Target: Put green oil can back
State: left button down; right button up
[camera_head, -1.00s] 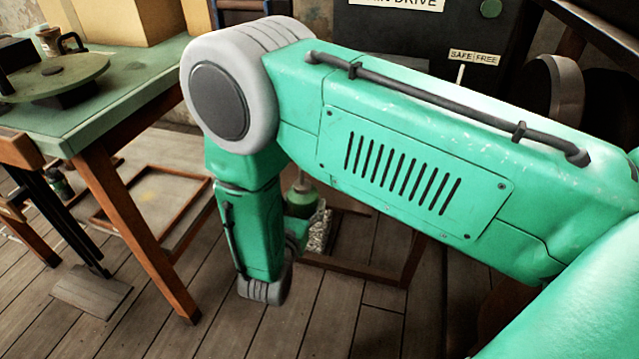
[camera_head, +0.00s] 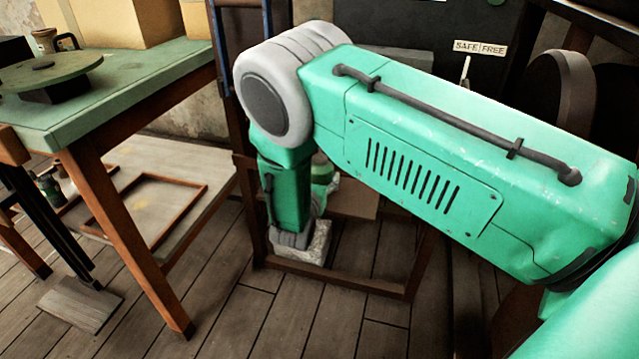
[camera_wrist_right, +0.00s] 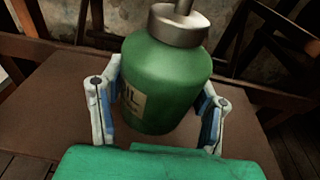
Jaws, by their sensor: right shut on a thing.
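The green oil can (camera_wrist_right: 172,82) has a grey metal collar and spout and a pale label with dark letters. In the right wrist view it sits between the two fingers of my right gripper (camera_wrist_right: 161,78), which is shut on it. Below and behind the can is a flat brown surface (camera_wrist_right: 55,95); I cannot tell whether the can touches it. In the head view a little of the can's green (camera_head: 322,170) shows behind my right forearm, and my right fingers are hidden. My left gripper is not in view.
A green-topped workbench (camera_head: 110,88) on the left carries a round green plate (camera_head: 50,73) and boxes. A low wooden frame (camera_head: 340,282) stands on the plank floor below my arm. A dark cabinet with a SAFE/FREE sign (camera_head: 480,48) is behind. Open floor lies in front.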

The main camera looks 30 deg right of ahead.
jog(key=shift+f, duration=0.1)
jog(key=shift+f, duration=0.1)
jog(key=o, duration=1.6)
jog(key=shift+o, duration=0.2)
